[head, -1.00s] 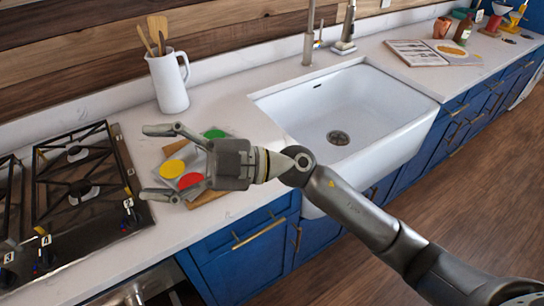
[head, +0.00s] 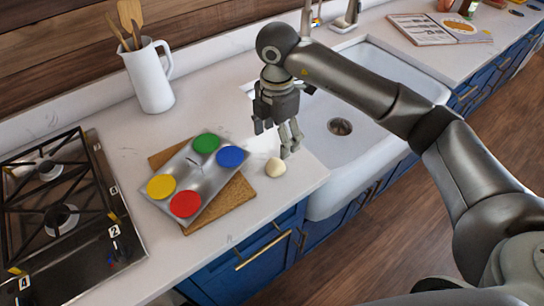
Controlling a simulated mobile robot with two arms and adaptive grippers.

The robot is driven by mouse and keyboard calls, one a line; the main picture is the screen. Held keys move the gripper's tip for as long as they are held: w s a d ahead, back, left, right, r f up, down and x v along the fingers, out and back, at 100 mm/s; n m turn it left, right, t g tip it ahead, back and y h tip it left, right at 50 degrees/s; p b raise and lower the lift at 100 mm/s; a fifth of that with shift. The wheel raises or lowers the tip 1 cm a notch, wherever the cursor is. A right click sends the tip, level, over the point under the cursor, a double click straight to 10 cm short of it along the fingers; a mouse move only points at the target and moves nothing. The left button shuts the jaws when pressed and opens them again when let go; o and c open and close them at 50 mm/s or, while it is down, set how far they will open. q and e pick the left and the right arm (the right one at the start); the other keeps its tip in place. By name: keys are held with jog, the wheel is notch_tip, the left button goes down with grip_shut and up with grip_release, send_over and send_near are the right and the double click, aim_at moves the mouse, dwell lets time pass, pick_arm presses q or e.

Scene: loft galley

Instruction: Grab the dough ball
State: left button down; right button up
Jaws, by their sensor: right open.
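The dough ball (head: 275,168) is small, round and cream-coloured. It rests on the white counter, right of the tray and left of the sink. My right gripper (head: 287,145) is open and points down, with its fingers above and beside the ball on the far side. I cannot tell whether a finger touches the ball. My left gripper is not in view.
A metal tray (head: 189,174) with yellow, red, green and blue discs lies on a wooden board (head: 230,200). The gas hob (head: 100,240) is at left. A white jug (head: 150,80) with wooden utensils stands behind. The sink (head: 375,135) is at right.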

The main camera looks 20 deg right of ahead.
aim_at(275, 162)
jog(key=f, duration=0.1)
jog(key=s+f, duration=0.1)
jog(key=f, duration=0.1)
jog(key=shift+f+p, duration=0.2)
jog(key=shift+p, duration=0.2)
jog(key=shift+w+f, duration=0.1)
jog(key=shift+f, duration=0.55)
notch_tip(275, 162, down, 4)
jog(key=shift+w+a+f+p, duration=0.15)
jog(key=shift+p, duration=1.05)
jog(key=shift+f, duration=0.25)
jog(key=shift+c, duration=0.8)
jog(key=c, duration=0.5)
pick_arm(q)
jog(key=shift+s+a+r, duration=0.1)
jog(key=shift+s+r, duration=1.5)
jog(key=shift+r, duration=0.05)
pick_arm(e)
jog(key=c, duration=0.4)
